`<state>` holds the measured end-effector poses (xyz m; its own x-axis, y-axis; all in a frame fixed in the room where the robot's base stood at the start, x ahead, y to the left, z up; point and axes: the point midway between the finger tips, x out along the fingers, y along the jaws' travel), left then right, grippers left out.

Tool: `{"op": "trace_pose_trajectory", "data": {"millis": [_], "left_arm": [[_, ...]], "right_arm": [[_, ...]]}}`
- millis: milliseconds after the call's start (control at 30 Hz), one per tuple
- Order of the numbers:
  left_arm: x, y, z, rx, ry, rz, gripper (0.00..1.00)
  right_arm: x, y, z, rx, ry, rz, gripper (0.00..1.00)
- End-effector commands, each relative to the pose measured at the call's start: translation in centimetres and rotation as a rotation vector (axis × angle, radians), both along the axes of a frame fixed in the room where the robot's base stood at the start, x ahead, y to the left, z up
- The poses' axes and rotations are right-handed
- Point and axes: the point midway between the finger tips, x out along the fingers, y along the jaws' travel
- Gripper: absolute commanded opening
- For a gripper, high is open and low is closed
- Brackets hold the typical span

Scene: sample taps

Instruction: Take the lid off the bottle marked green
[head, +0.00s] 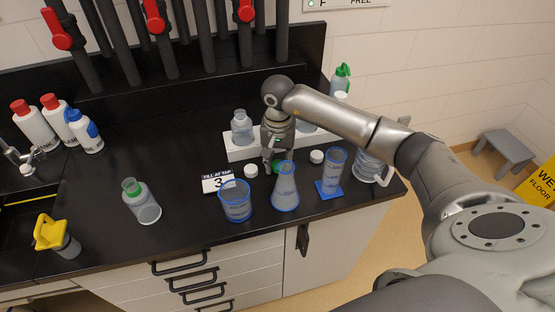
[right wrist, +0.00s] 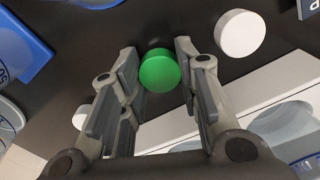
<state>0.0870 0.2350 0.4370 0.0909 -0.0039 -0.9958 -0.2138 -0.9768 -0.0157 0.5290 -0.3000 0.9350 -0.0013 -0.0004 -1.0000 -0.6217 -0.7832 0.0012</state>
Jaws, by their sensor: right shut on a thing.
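A clear bottle with a green band at its neck (head: 147,211) stands on the black counter, left of the middle in the head view. I cannot tell for sure whether its mouth is bare. My right gripper (right wrist: 157,68) is well to the right of this bottle, pointing down in front of the white rack. Its fingers are shut on a round green lid (right wrist: 159,71), which also shows low by the fingertips in the head view (head: 277,164). The lid is at or just above the counter; I cannot tell which. My left gripper is not in view.
White lids (head: 251,171) (head: 316,156) lie either side of the gripper. A beaker (head: 236,203), a flask (head: 285,190) and a cylinder (head: 333,170) stand in front. The white rack (head: 240,154) holds bottles behind. Counter around the green-banded bottle is clear.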

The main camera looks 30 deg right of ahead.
Motion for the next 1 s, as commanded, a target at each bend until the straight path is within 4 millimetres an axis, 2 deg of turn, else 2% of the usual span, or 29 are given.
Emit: {"op": "trace_pose_trajectory", "data": {"millis": [400, 433, 567, 1000], "left_arm": [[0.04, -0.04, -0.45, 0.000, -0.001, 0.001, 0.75], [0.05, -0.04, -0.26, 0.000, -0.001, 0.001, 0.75], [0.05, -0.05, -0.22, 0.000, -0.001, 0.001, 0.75], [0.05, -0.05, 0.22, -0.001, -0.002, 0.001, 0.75]], "right_arm": [[0.03, 0.00, -0.91, 0.000, -0.001, 0.001, 0.02], [0.03, 0.00, -0.71, 0.000, -0.001, 0.001, 0.34], [0.02, 0.01, -0.69, 0.000, -0.001, 0.001, 0.51], [0.07, 0.02, -0.07, 0.000, -0.003, 0.001, 0.52]]}}
